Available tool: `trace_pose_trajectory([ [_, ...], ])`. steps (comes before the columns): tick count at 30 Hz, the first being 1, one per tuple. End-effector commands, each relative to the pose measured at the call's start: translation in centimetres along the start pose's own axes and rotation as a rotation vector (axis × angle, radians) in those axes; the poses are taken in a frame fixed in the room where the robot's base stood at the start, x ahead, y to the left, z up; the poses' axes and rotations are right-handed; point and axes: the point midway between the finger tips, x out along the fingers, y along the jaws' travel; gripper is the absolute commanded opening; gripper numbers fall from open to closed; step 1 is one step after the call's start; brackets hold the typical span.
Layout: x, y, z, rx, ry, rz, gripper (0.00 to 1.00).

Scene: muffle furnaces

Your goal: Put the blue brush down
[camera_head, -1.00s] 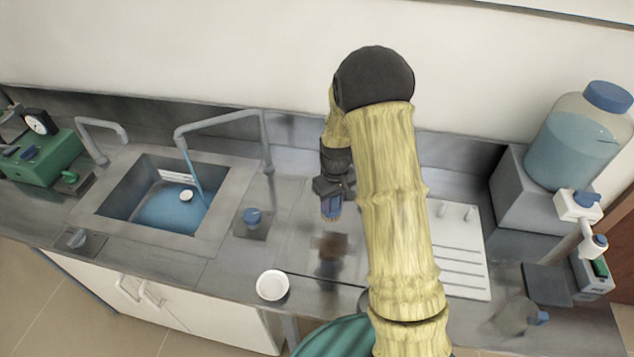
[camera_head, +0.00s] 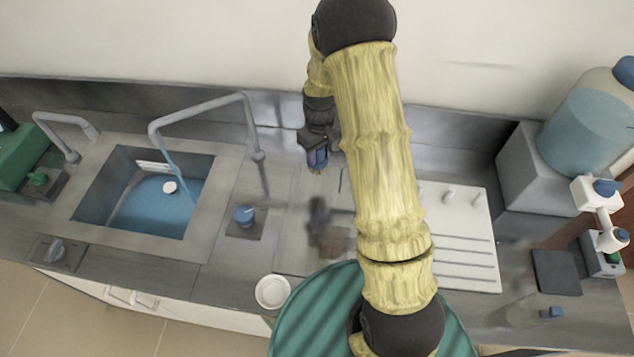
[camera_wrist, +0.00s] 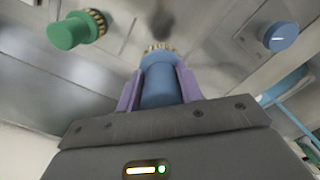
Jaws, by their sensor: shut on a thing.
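The blue brush (camera_wrist: 160,82) is held upright between the purple fingers of my gripper (camera_wrist: 158,88) in the wrist view, with its tan bristles pointing away from the palm. In the head view my gripper (camera_head: 317,158) hangs over the steel counter between the tap and my forearm, and the brush (camera_head: 318,157) shows as a small blue patch at its end. The bristles seem to be above the counter, but the exact gap cannot be told. A green brush (camera_wrist: 75,31) with tan bristles shows at the upper left of the wrist view.
A sink with blue water (camera_head: 150,208) and a tap (camera_head: 250,125) stand to the left. A blue knob (camera_head: 244,215) and a white dish (camera_head: 272,291) are nearby. A white drainboard (camera_head: 465,245) with pegs lies to the right. Dark smudges mark the counter below my gripper.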

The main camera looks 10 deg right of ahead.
Motion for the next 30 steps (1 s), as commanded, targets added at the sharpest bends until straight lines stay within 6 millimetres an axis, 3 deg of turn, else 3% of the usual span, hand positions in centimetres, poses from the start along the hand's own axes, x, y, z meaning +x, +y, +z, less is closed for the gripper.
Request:
trace_pose_trajectory([
  [7,0.7,-0.1,0.0,-0.001,-0.002,-0.001,0.0],
  [18,5.6,-0.1,-0.1,-0.003,0.0,-0.001,0.0],
  [30,6.3,0.3,0.2,0.006,-0.002,-0.001,0.0],
])
